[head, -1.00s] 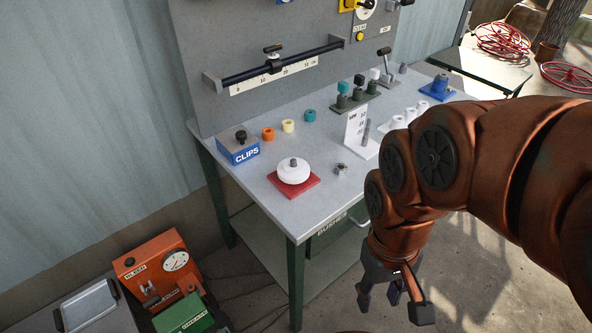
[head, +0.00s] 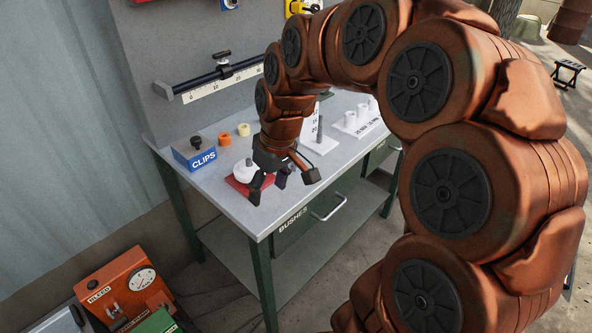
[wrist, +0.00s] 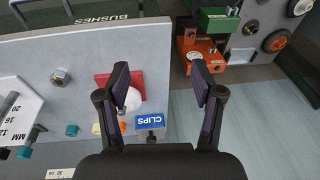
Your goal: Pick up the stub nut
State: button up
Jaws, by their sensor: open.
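A small metal nut, the likely stub nut (wrist: 61,77), lies on the grey bench top (wrist: 80,50) near the drawer-side edge in the wrist view. In the head view it is not visible, and my arm and gripper cover that part of the bench. My gripper (head: 278,186) is open and empty, above the front edge of the bench by the red pad. In the wrist view my gripper (wrist: 163,88) has its fingers spread wide, with the nut well to the left of the left finger.
A white round part (head: 245,170) sits on a red pad (head: 237,187), partly hidden by a finger. The blue CLIPS box (head: 194,154), orange ring (head: 224,139) and yellow ring (head: 243,130) stand behind. A white stand (head: 325,145) is to the right. A red-orange machine (head: 125,287) stands low left.

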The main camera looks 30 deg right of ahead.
jog(key=w+d+f+t+b, duration=0.1)
jog(key=w+d+f+t, duration=0.1)
jog(key=w+d, duration=0.75)
jog(key=t+b, duration=0.1)
send_near(297, 166)
jog(key=w, duration=0.1)
jog(key=f, duration=0.2)
jog(key=w+f, duration=0.1)
jog(key=shift+w+d+h, duration=0.1)
jog(key=shift+d+h, duration=0.2)
jog(key=shift+a+p+x, duration=0.2)
jog(key=shift+p+x, duration=0.3)
jog(key=shift+x, duration=0.85)
jog(key=shift+a+p+x, duration=0.2)
jog(key=shift+p+x, duration=0.25)
jog(key=shift+x, duration=0.9)
jog(key=c, duration=1.2)
jog(key=shift+r, duration=0.1)
